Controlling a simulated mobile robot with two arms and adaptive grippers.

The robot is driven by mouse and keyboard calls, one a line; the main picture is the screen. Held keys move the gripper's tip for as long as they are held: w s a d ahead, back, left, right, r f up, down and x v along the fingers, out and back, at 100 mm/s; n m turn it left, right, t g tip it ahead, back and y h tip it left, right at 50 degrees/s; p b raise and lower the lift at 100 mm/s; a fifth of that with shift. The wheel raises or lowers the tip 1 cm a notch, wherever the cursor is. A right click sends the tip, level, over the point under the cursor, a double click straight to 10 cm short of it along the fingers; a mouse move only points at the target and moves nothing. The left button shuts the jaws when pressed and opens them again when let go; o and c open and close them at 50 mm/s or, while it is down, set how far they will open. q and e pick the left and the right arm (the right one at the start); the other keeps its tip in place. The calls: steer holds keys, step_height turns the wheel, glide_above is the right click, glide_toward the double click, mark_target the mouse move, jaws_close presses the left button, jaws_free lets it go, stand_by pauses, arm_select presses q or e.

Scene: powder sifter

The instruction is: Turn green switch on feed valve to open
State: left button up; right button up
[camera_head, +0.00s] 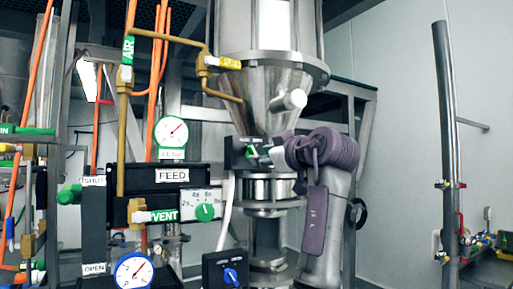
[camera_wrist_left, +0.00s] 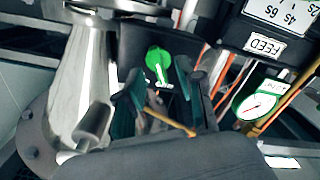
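The feed valve (camera_head: 239,152) is a dark block under the steel hopper cone. Its small green switch (camera_head: 253,152) faces my left gripper (camera_head: 270,153), which partly covers the valve. In the left wrist view the green switch (camera_wrist_left: 158,65), with a white marking, shows just beyond and between the dark fingertips. My left gripper (camera_wrist_left: 161,85) is open there, one finger on each side of the switch, with a visible gap. I cannot tell whether either finger touches it. My right gripper is not in view.
The steel hopper (camera_head: 275,85) with a protruding handle (camera_head: 289,101) is close above the gripper. To the left stand the FEED panel (camera_head: 148,178) with a green timer dial (camera_head: 205,212), gauges and pipes. A blue knob (camera_head: 231,277) is below.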

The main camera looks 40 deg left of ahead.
arm_select(q)
steer(key=shift+p+x, duration=0.45)
steer(key=shift+x, duration=1.05)
steer(key=shift+w+d+r, duration=0.1)
jaws_close()
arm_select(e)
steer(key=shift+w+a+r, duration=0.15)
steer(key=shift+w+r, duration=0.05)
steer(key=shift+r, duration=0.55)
